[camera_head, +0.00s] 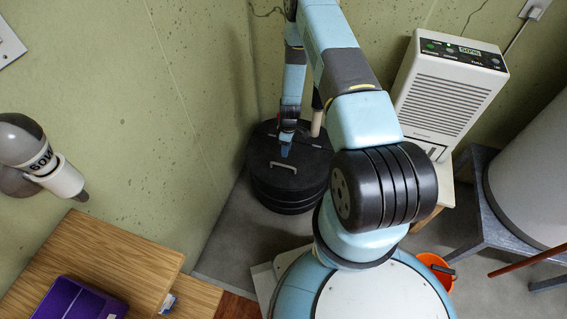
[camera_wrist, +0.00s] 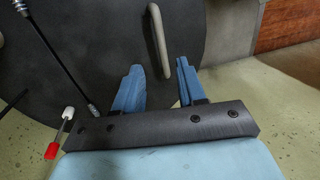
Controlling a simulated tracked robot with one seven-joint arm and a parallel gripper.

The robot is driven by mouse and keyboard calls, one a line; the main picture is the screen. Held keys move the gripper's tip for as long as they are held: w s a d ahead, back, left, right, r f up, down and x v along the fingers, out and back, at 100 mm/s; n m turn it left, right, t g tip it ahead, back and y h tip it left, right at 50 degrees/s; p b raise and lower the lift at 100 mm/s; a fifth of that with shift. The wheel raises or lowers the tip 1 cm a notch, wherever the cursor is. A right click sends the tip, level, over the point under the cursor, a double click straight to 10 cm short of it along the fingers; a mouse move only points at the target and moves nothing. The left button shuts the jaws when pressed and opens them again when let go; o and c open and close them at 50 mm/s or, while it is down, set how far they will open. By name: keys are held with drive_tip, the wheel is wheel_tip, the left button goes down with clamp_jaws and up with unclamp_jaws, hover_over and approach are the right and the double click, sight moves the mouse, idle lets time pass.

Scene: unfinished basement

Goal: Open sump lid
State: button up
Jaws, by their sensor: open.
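The sump lid (camera_head: 265,149) is a dark round cover lying flat on a black ribbed basin (camera_head: 287,196) in the corner. It also fills the top of the wrist view (camera_wrist: 100,30). A light grey bar handle (camera_head: 283,166) stands on the lid; it shows in the wrist view (camera_wrist: 158,35) too. My gripper (camera_head: 286,149) is over the lid by the handle, with blue fingers spread and empty. In the wrist view my gripper (camera_wrist: 158,66) has the handle's near end appearing between its fingertips. I cannot tell whether they touch it.
A pale pipe (camera_head: 317,115) rises beside the lid. A white dehumidifier (camera_head: 450,92) stands on a wooden stand at the right. An orange bucket (camera_head: 436,267) is on the floor. A wooden cabinet (camera_head: 100,262) holds a purple bin (camera_head: 75,301). Grey floor is bare left of the basin.

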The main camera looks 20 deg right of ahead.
hover_over(285, 169)
wheel_tip(285, 169, down, 8)
drive_tip(key=shift+s+f, duration=0.1)
drive_tip(key=shift+c, duration=0.2)
clamp_jaws()
idle(0.4)
